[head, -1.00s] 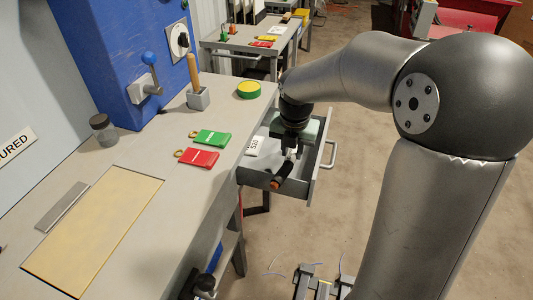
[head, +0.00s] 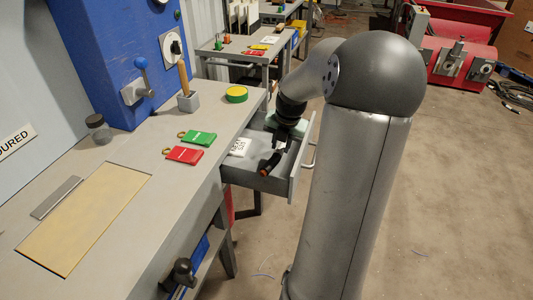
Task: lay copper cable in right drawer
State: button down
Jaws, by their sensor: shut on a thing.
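The open grey drawer (head: 258,182) sticks out from the right side of the workbench. My gripper (head: 277,148) points down over its opening, shut on a short dark cable (head: 268,166) with an orange-copper end. The cable hangs at a slant within the drawer's outline. I cannot tell whether it touches the drawer floor. The fingertips are small and partly lost against the dark drawer.
A white printed card (head: 240,146) lies in the drawer, and a pale green thing (head: 298,127) sits behind my wrist. On the bench (head: 190,215) are a red tag (head: 184,154), a green tag (head: 198,138) and a tape roll (head: 236,94).

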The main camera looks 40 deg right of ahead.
jog(key=w, duration=0.1)
jog(key=w+d+f, duration=0.2)
jog(key=w, duration=0.1)
jog(key=shift+d+f, duration=0.1)
jog(key=w+f, duration=0.1)
jog(key=w+d+f+b, duration=0.1)
jog(key=f, duration=0.1)
jog(key=w+d+f, duration=0.1)
jog(key=f, duration=0.1)
jog(key=shift+w+d+f, duration=0.1)
jog(key=shift+w+d, duration=0.15)
jog(key=shift+w, duration=0.15)
jog(key=shift+s+b+x, duration=0.2)
jog(key=shift+b+x, duration=0.25)
jog(key=shift+x, duration=1.35)
jog(key=shift+d+f, duration=0.1)
jog(key=c, duration=1.2)
grip_release()
jog(key=shift+o, duration=0.2)
